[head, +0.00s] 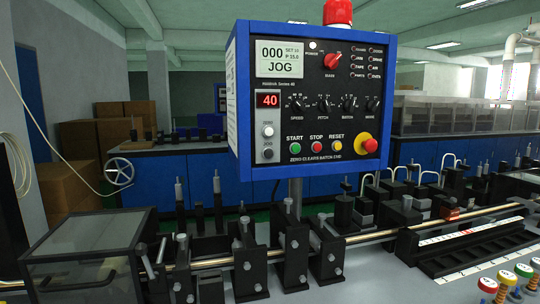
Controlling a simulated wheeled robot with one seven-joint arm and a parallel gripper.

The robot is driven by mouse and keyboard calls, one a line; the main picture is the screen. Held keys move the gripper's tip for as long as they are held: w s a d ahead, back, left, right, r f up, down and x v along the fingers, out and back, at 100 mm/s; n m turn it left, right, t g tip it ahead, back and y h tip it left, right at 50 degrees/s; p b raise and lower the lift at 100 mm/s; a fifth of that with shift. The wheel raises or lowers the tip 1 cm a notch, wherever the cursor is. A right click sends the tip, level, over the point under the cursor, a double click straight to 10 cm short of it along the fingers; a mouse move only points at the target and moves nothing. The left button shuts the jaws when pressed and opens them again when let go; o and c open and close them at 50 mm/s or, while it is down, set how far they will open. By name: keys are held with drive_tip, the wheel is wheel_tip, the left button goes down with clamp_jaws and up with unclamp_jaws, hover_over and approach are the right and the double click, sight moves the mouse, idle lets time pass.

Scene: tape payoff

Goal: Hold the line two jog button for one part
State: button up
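A blue control box (233,95) with a black front panel stands on a post in the middle of the head view. Its screen (279,62) reads 000, SET 10 and JOG. At the panel's lower left, a dark button (268,154) sits below a white button (268,131); their small labels look like JOG and ZERO. Nothing covers the dark button. I cannot make out a line number on the panel. My gripper is not in view.
The panel also has green start (295,149), red stop (316,148) and yellow reset (336,147) buttons, and a red emergency knob (370,146). Below runs a machine with a long rod (355,238) through black blocks. Colored spring-mounted caps (488,285) stand at lower right.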

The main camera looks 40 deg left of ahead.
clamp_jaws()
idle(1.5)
